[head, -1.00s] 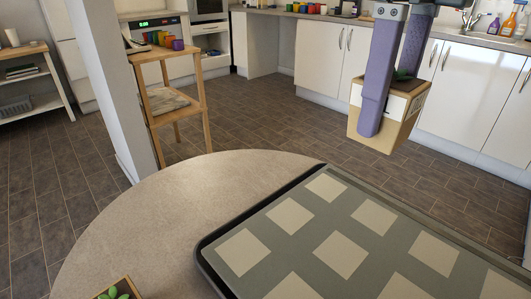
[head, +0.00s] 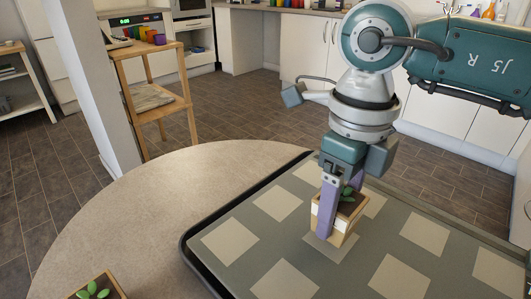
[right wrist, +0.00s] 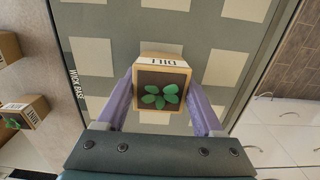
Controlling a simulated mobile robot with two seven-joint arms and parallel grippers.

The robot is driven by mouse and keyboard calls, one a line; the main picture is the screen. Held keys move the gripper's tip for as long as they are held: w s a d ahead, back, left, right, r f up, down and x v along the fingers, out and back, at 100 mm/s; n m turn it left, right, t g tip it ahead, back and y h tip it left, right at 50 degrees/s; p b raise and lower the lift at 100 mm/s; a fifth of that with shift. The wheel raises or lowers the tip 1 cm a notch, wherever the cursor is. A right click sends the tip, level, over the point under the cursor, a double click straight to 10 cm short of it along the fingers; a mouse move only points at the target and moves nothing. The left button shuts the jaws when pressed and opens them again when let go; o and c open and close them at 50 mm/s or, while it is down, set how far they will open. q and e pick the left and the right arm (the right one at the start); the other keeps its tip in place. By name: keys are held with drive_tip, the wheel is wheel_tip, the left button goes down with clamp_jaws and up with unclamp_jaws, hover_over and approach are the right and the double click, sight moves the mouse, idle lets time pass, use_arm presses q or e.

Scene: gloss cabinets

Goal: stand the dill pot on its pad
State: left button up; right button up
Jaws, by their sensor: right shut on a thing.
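The dill pot (head: 349,218) is a small square wooden-looking pot with dark soil, green leaves and a white band. The band reads DILL in the right wrist view, where the pot (right wrist: 163,98) sits between the fingers. My right gripper (head: 338,212) is shut on it, with the pot upright over the grey-green tray (head: 215,208). A pale square pad (head: 322,250) shows directly beneath and around the pot's foot. I cannot tell whether the pot touches it. No name is readable on the pads. My left gripper is not in view.
The tray holds several pale pads, others of them bare, such as one (head: 229,240) to the left. Another leafy pot (head: 112,281) stands on the round table (head: 130,230) at the lower left. The right wrist view shows WICK BASE on the tray's edge and pots (right wrist: 33,110) beside it.

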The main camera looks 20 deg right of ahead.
drive_tip(key=shift+f, duration=0.9)
drive_tip(key=shift+f, duration=0.1)
drive_tip(key=o, duration=1.4)
drive_tip(key=shift+o, duration=0.2)
